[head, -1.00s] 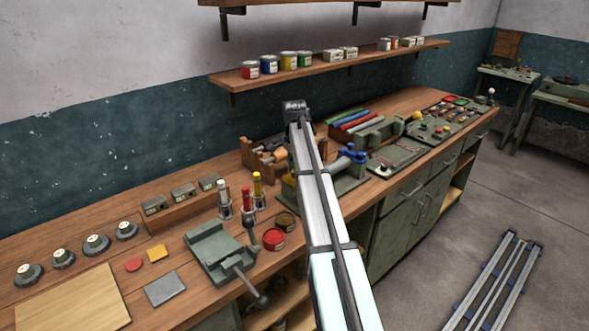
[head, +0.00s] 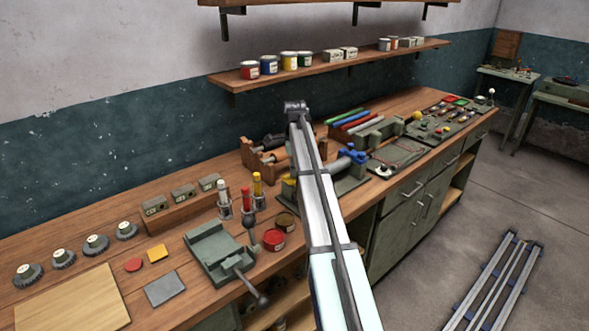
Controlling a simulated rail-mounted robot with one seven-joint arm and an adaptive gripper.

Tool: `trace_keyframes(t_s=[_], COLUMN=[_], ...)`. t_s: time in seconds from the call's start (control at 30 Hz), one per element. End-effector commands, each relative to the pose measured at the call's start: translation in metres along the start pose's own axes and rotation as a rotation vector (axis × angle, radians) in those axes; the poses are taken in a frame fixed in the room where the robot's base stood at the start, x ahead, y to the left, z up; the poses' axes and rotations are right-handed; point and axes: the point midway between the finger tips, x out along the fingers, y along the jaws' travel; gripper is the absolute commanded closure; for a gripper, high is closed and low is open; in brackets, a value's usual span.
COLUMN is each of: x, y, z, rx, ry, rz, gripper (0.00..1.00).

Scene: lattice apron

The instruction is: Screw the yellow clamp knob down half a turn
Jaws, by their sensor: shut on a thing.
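My arm crosses the middle of the head view, rising from the bottom edge to a dark joint above the workbench. The end of the arm and my gripper are hidden behind it, so I cannot see the jaws or what they hold. A green fixture base (head: 347,187) shows partly behind the arm. A grey cylinder with a blue lobed part (head: 352,155) sticks out above it to the right.
A green vise (head: 212,246) and a red tin (head: 274,239) stand left of the arm on the workbench (head: 60,251). A wooden rack (head: 256,160) with handled tools is close behind the arm. A shelf (head: 330,68) with tins hangs above.

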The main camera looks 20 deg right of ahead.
Motion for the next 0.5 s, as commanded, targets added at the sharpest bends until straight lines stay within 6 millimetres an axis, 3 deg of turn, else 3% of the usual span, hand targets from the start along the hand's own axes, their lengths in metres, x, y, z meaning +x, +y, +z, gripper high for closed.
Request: trace_keyframes(t_s=[0.5], x=[0.0016], y=[0.0016], z=[-0.0007], rx=[0.042], ry=[0.001], rz=[0.004], gripper=[1.00])
